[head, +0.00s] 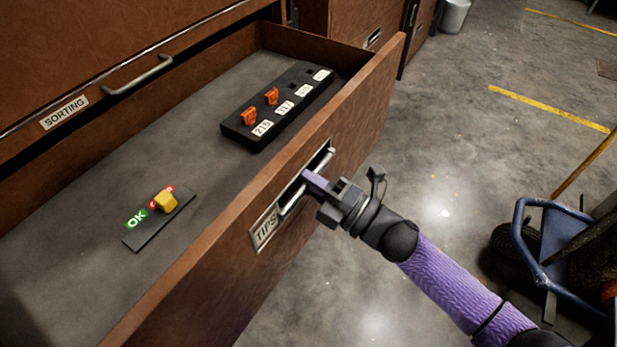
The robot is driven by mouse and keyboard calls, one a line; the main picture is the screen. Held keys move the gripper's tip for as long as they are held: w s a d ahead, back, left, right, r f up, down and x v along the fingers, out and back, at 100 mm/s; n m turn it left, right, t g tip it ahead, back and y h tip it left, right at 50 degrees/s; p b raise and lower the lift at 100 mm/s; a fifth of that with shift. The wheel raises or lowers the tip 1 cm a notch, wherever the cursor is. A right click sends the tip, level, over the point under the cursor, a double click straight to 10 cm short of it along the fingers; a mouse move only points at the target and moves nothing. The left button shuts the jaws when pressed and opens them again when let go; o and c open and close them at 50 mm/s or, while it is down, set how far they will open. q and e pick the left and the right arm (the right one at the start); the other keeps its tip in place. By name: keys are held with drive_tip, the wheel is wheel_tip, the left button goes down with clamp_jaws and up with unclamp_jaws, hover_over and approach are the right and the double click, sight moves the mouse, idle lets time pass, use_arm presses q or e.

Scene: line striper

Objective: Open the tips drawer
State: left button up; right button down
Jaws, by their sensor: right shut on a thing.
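The tips drawer (352,128) is a brown wooden drawer with a grey bottom, pulled out from its cabinet. Its front carries a TIPS label (265,229) and a metal bar handle (293,196). My right gripper (316,184) is shut on the handle at the drawer's front face, and its fingertips partly hide the bar. My left gripper is not in view.
Inside the drawer lie a black rack (285,108) with orange pieces and number labels, and a small dark strip (160,218) with an OK tag and a yellow block. A SORTING drawer (110,70) is above. A blue-framed cart (560,240) stands at right on open concrete floor.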

drive_tip(key=c, duration=1)
unclamp_jaws()
drive_tip(key=v, duration=1)
drive_tip(key=shift+p, duration=0.4)
